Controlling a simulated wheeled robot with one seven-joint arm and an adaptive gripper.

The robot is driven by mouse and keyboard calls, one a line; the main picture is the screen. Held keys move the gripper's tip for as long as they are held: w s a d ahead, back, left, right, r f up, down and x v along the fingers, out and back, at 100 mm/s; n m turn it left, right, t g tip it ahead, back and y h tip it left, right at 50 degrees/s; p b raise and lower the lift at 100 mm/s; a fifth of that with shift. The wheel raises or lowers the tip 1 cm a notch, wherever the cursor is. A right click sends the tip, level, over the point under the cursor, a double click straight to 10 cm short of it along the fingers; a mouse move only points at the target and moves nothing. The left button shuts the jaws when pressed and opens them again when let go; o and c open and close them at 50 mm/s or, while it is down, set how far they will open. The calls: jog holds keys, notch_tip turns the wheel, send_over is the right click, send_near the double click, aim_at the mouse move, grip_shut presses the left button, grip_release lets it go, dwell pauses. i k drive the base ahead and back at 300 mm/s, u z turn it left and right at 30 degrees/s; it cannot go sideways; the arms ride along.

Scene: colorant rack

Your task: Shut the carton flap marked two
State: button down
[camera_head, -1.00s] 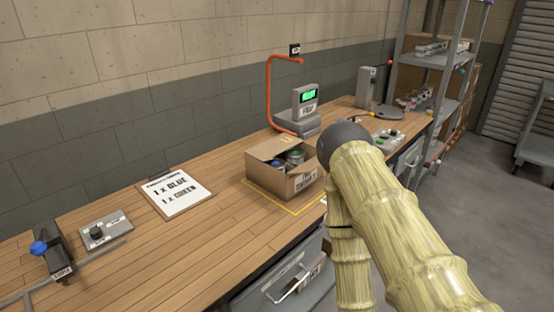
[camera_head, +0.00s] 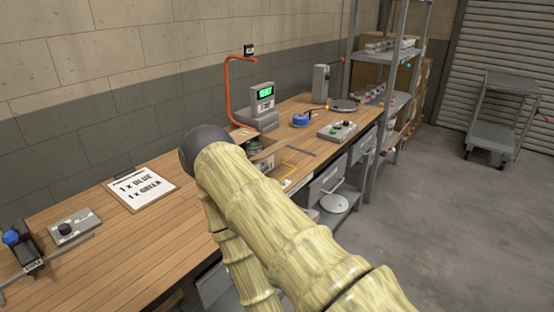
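The cardboard carton (camera_head: 267,162) stands on the wooden bench, mostly hidden behind my arm. One brown flap (camera_head: 270,149) stands out toward the right, open. Another flap (camera_head: 241,134) shows at the back left, also raised. A can with a green top (camera_head: 253,143) shows inside between them. I cannot read a number on either flap, so I cannot tell which is marked two. My pale, bamboo-patterned arm crosses the front of the carton. My gripper is not visible, and I cannot tell whether the arm touches the carton.
A scale with a green display (camera_head: 262,97) and an orange curved pipe (camera_head: 229,95) stand behind the carton. A blue roll (camera_head: 301,119) and a button panel (camera_head: 337,130) lie to the right. A clipboard (camera_head: 142,188) lies left. Shelving and a grey cart (camera_head: 500,115) are farther right; open floor lies between.

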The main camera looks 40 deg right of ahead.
aim_at(261, 155)
jog(key=k, duration=0.55)
jog(key=z, duration=1)
jog(key=i, duration=0.45)
